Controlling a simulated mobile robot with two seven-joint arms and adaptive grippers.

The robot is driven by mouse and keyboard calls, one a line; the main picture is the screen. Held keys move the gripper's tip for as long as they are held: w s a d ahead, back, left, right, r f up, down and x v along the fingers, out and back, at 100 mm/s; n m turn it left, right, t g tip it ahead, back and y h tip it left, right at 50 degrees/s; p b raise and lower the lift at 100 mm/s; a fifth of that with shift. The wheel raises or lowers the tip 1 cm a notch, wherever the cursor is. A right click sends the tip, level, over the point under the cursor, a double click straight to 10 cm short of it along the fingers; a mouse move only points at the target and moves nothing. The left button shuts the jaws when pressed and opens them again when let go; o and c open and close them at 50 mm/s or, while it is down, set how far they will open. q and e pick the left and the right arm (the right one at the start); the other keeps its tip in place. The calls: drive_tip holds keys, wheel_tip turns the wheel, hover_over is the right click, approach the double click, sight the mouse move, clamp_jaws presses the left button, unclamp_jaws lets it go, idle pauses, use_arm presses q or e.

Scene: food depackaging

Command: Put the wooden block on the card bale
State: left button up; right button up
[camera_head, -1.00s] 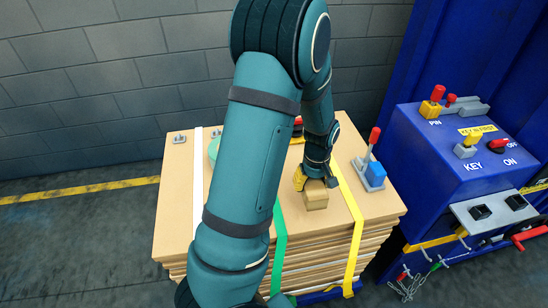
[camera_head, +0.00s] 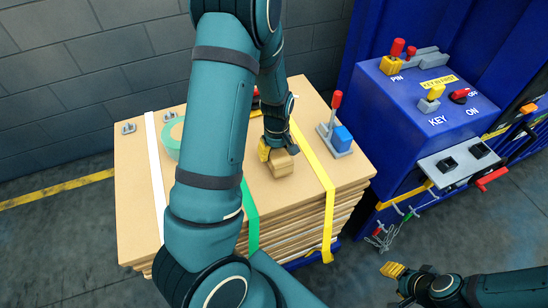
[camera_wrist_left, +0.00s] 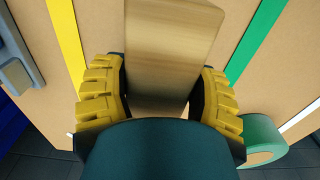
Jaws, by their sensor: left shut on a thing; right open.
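The wooden block (camera_head: 280,163) is at the top of the card bale (camera_head: 137,215), between the green and yellow straps. In the left wrist view the block (camera_wrist_left: 172,45) sits between the yellow fingers of my left gripper (camera_wrist_left: 160,100), which is shut on it. My left gripper (camera_head: 267,150) also shows in the head view, over the bale top. Whether the block's underside touches the card cannot be told. My right gripper (camera_head: 394,270) is open and empty, low at the right, over the floor.
A strap tool with a red handle and blue block (camera_head: 340,137) stands right of the yellow strap. A green tape roll (camera_head: 172,137) lies at the left of the bale, partly hidden by my arm. A blue machine with key and pin controls (camera_head: 410,110) stands at the right.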

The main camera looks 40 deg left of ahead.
use_arm(q)
wheel_tip(320, 180, down, 3)
drive_tip(key=shift+f, duration=0.3)
drive_tip(key=shift+f+b, duration=0.15)
drive_tip(key=shift+b, duration=0.25)
drive_tip(key=o, duration=1.3)
drive_tip(key=shift+o, duration=0.2)
